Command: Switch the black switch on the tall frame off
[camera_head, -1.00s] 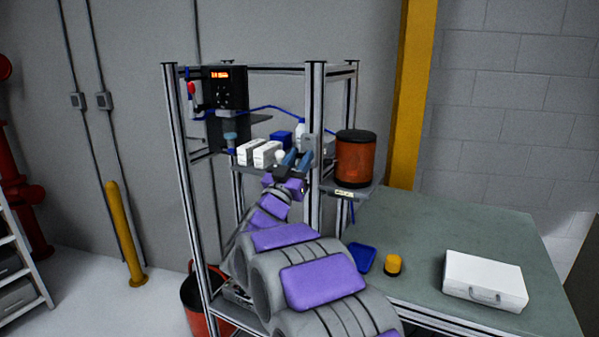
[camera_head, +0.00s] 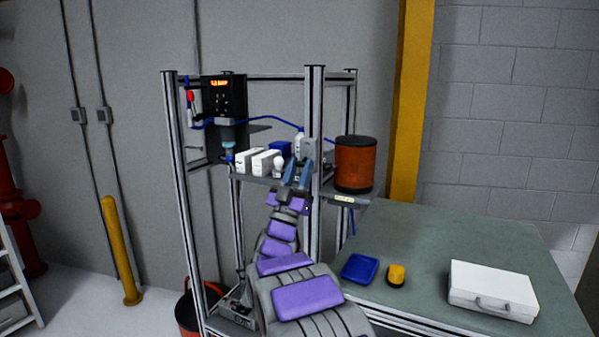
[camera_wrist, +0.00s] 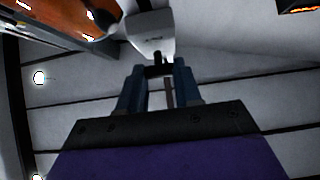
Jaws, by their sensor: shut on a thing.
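The tall frame (camera_head: 314,110) stands ahead of me, with a small grey switch box (camera_head: 308,148) on its front post. In the wrist view the pale box (camera_wrist: 150,35) is just beyond my gripper (camera_wrist: 159,76). The black switch (camera_wrist: 157,70) projects from the box between my blue fingertips. My gripper (camera_head: 298,172) is shut on this switch, directly below the box in the head view. The fingers hide part of the switch, so its exact position is hard to tell.
A black unit with a lit orange display (camera_head: 222,95) hangs at the frame's upper left. White boxes (camera_head: 252,160) stand on the shelf left of my gripper. An orange-and-black drum (camera_head: 354,163) is close on the right. A white case (camera_head: 493,290) lies on the green table (camera_head: 450,232).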

